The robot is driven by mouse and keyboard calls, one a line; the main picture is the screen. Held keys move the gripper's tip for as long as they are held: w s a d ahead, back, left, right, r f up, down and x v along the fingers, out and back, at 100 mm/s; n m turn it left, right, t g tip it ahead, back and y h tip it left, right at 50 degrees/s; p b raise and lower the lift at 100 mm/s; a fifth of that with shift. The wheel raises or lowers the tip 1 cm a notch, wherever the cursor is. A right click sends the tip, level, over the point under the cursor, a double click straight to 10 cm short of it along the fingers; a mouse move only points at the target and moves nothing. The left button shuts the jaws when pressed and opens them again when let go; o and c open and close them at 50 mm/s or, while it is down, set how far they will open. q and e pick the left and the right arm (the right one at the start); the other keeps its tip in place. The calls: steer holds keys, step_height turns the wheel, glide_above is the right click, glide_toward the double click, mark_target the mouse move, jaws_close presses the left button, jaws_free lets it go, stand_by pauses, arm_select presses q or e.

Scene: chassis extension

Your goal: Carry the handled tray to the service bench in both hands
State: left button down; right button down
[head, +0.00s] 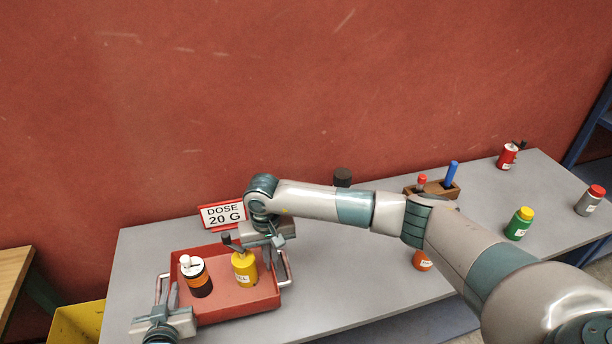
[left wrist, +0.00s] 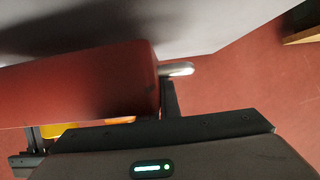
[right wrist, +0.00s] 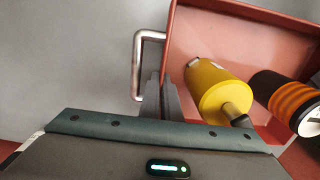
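The red handled tray (head: 232,304) is at the left end of the grey bench. It holds a yellow bottle (head: 245,269) and a black-and-orange bottle with a white top (head: 198,280). My left gripper (head: 169,296) is at the left handle (head: 161,288); the left wrist view shows a finger beside the metal handle stub (left wrist: 178,69). My right gripper (head: 273,251) is at the right handle (head: 288,270). In the right wrist view its fingers (right wrist: 163,95) look close together, between the handle bar (right wrist: 136,65) and the tray wall. Whether either grips is unclear.
A "DOSE 20 G" sign (head: 222,214) stands behind the tray. My right arm crosses above the bench (head: 335,285). A wooden holder (head: 436,190), an orange bottle (head: 422,261), a green bottle (head: 519,224) and other containers stand to the right. A yellow bin (head: 76,323) is at lower left.

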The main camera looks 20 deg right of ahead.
arm_select(q)
steer(key=shift+w, duration=0.1)
arm_select(e)
steer(key=shift+w, duration=0.1)
arm_select(q)
steer(key=shift+r, duration=0.15)
arm_select(e)
steer(key=shift+r, duration=0.15)
